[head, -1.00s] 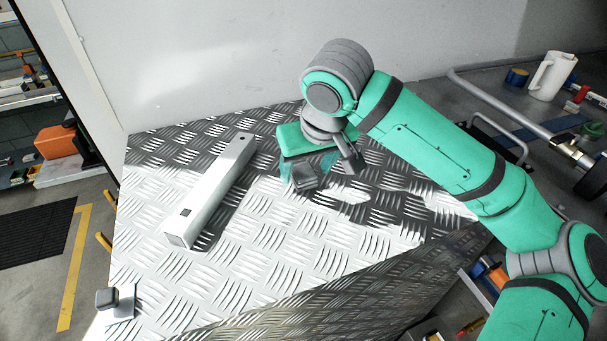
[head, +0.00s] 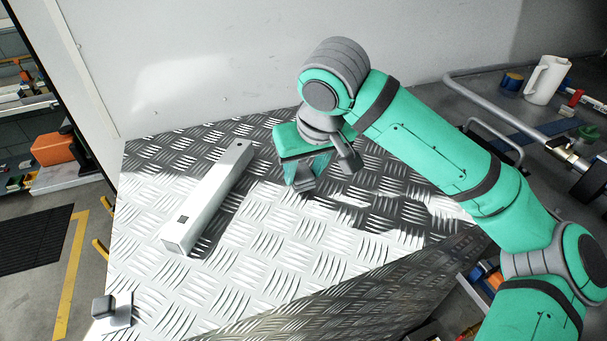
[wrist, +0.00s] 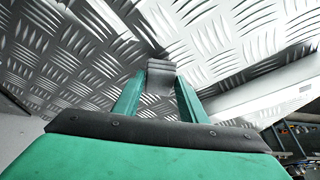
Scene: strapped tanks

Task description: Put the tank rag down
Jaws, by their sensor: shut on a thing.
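The tank rag (head: 303,182) shows as a small grey piece between the fingertips of my gripper (head: 305,176). In the wrist view my gripper (wrist: 160,80) has its two teal fingers on either side of the grey rag (wrist: 160,87), shut on it. The rag is low over the patterned metal deck (head: 270,240), right of the long pale bar. I cannot tell whether it touches the deck. The fingers and gripper body hide part of it.
A long pale square bar (head: 208,198) lies on the deck to the left. A small grey block on a plate (head: 113,308) is at the front left corner. A pale wall (head: 250,60) stands behind the deck. The front middle of the deck is clear.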

